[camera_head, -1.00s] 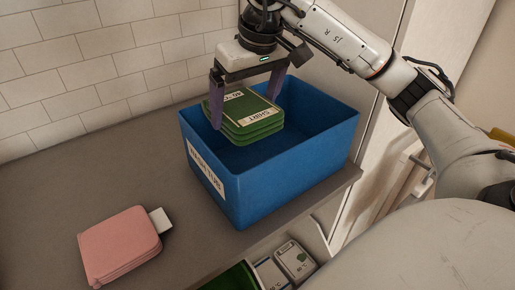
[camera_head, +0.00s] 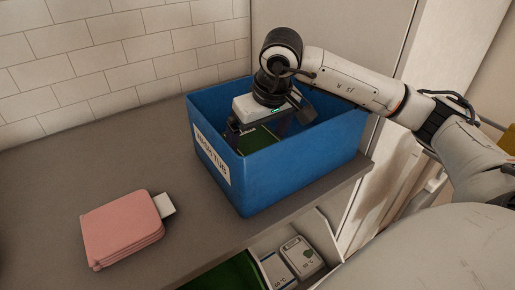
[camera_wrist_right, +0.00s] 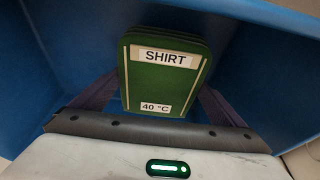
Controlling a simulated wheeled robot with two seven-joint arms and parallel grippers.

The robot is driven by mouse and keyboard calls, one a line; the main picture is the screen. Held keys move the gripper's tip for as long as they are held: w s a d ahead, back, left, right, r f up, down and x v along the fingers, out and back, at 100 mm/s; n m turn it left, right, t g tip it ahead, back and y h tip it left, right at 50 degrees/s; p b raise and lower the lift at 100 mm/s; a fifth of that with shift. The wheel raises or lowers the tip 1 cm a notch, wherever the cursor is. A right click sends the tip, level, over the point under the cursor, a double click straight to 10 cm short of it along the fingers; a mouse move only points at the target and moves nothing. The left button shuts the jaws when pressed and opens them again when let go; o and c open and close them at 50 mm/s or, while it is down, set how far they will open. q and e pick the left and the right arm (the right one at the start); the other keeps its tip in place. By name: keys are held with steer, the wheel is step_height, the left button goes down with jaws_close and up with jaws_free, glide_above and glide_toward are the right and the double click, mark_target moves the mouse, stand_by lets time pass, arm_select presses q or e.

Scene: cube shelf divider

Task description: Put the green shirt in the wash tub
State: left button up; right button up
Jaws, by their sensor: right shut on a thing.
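The blue wash tub (camera_head: 283,181) stands on the counter with a white label reading WASH TUB on its side. My right gripper (camera_head: 262,138) reaches down inside the tub and is shut on the green shirt (camera_head: 255,141), a folded block. Most of the shirt is hidden by the tub's wall and the gripper in the head view. In the right wrist view the shirt (camera_wrist_right: 160,82) shows its SHIRT and 40 °C labels between the two fingers, with blue tub walls around it. I cannot tell whether it touches the tub's floor. My left gripper is not in view.
A folded pink cloth (camera_head: 122,229) with a white tag lies on the counter (camera_head: 62,190) to the left. Below the counter's front edge is an open drawer with a green item (camera_head: 232,275) and labelled grey items (camera_head: 300,256). A tiled wall stands behind.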

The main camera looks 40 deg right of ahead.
steer(key=shift+f, duration=1.25)
steer(key=shift+f, duration=0.2)
steer(key=o, duration=0.8)
steer(key=shift+o, duration=0.2)
steer(key=shift+r, duration=0.15)
steer(key=shift+r, duration=0.25)
steer(key=v, duration=1.1)
steer(key=shift+s+r, duration=0.2)
steer(key=shift+r, duration=0.1)
